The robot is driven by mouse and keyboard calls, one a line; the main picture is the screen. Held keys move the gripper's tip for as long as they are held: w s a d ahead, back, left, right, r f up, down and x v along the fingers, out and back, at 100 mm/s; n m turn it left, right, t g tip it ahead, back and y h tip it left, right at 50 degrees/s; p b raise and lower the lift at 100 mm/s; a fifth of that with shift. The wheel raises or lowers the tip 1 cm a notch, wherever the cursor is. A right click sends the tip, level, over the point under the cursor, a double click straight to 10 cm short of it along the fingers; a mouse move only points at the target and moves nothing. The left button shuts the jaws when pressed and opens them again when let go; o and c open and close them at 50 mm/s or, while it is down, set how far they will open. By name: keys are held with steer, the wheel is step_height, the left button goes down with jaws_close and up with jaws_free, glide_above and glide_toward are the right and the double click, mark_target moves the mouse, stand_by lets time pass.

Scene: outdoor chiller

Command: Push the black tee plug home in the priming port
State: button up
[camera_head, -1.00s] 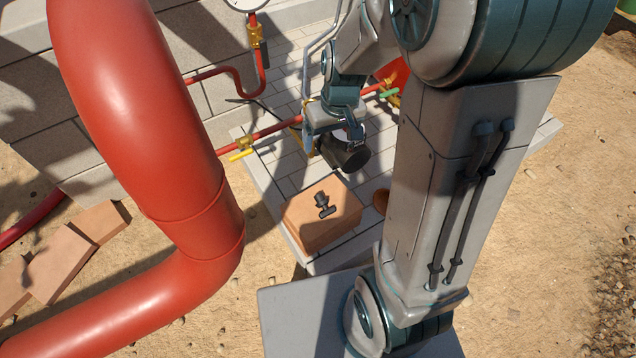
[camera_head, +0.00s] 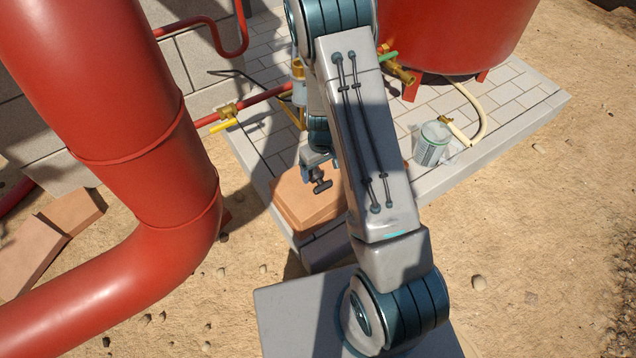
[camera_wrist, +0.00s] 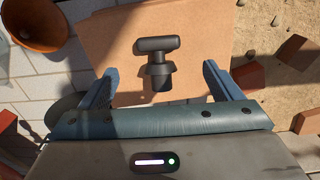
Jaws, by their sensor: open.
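The black tee plug (camera_head: 320,182) rests on a terracotta-coloured block (camera_head: 290,205) and also shows in the wrist view (camera_wrist: 158,70). There its crossbar lies toward the top of the picture and its stem points toward my palm. My gripper (camera_head: 318,163) is open and empty, low over the block. In the wrist view its blue fingers (camera_wrist: 160,72) stand one on each side of the plug, with a gap on both sides. I cannot make out the priming port; my arm covers the area behind the block.
A thick red pipe (camera_head: 120,110) stands close on the left. Behind are a thin red pipe with a yellow-handled valve (camera_head: 225,118) and a red tank (camera_head: 455,35). A grey can (camera_head: 432,145) and pale hose (camera_head: 485,112) are right of my arm. A brown bowl (camera_wrist: 38,22) lies beside the block.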

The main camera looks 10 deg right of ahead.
mark_target(322, 185)
step_height(322, 185, down, 3)
steer(key=shift+r+b, duration=0.1)
steer(key=shift+b, duration=0.2)
steer(key=f+b, duration=0.1)
steer(key=f, duration=0.1)
steer(key=f+b, duration=0.2)
steer(key=f, duration=0.1)
steer(key=shift+s+d+f, duration=0.1)
steer(key=shift+s+d, duration=0.05)
steer(key=shift+s, duration=0.05)
steer(key=c, duration=1.1)
